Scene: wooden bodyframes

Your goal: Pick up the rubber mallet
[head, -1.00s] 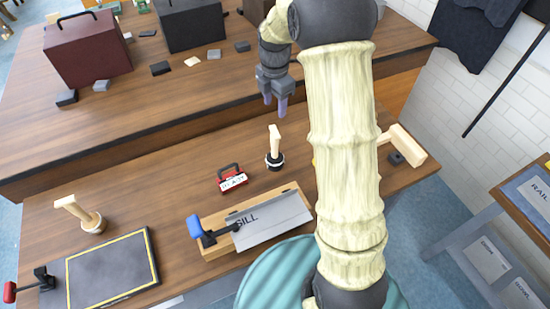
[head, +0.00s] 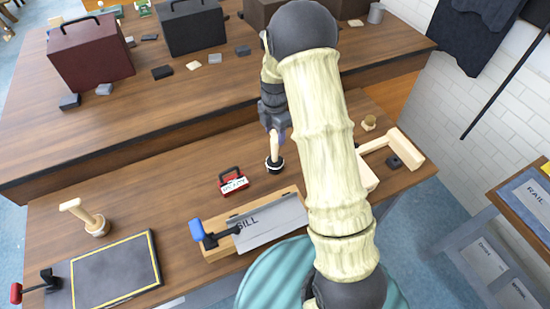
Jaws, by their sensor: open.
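The rubber mallet (head: 274,164) appears to be the tool with a black head with a pale band, standing head down on the front workbench. Its pale wooden handle (head: 275,148) points up. My gripper (head: 277,132) is open and points down at the top of this handle. The fingers overlap the handle's upper end in the head view. I cannot tell whether the handle is between them or behind them.
A red tag-like block (head: 233,184) stands just left of the mallet. A clamp with a blue handle (head: 197,229) and the SILL plate (head: 270,222) lie in front. A wooden T-shaped tool (head: 85,214) stands far left. The raised back shelf (head: 130,120) is behind.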

